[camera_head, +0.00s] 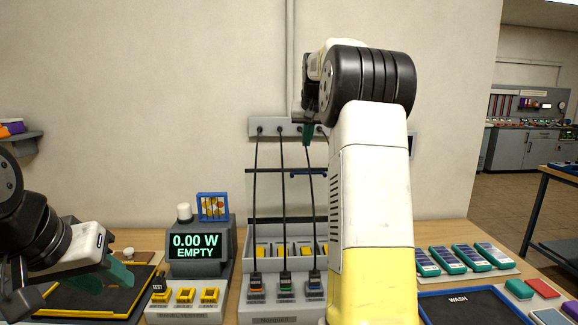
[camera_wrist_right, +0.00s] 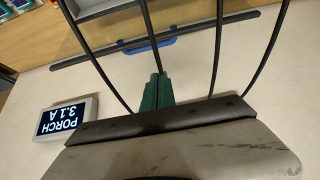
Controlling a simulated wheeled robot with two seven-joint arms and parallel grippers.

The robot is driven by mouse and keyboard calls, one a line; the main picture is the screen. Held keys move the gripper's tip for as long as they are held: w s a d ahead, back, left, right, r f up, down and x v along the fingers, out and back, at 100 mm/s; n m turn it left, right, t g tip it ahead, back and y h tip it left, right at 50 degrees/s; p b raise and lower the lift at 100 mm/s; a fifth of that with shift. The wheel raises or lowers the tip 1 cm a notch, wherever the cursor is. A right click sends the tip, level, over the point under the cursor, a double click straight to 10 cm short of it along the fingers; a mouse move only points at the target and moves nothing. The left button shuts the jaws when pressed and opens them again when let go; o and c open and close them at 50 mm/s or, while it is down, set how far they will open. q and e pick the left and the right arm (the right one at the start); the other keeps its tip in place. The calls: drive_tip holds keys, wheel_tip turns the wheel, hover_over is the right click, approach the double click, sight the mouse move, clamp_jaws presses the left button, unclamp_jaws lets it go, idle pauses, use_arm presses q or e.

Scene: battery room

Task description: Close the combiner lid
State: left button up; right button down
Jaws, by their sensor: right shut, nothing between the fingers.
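The combiner (camera_head: 262,313) is a pale grey box on the bench with yellow parts inside and several black cables plugged in along its front. Its lid is a clear panel with a dark edge bar (camera_head: 262,170) and a blue handle (camera_head: 300,174). The lid stands raised against the wall side. The wrist view shows the blue handle (camera_wrist_right: 150,45) beyond my fingertips. My right gripper (camera_head: 307,132) is shut and empty, above the handle at the grey cable bar. Its green fingertips (camera_wrist_right: 157,92) sit among the cables. My left gripper (camera_head: 104,277) hangs low at left, its finger gap unclear.
The cable bar (camera_head: 267,126) on the wall carries several hanging cables. A meter (camera_head: 195,245) reading 0.00 W EMPTY stands left of the combiner. Teal-edged modules (camera_head: 467,258) and a WASH tray (camera_head: 470,305) lie at right. A PORCH display (camera_wrist_right: 68,115) shows in the wrist view.

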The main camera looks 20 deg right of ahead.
drive_tip(key=s+d+x, duration=0.1)
drive_tip(key=x, duration=0.9)
drive_tip(key=shift+f+h, duration=0.3)
drive_tip(key=shift+f, duration=0.45)
drive_tip(key=shift+s, duration=0.15)
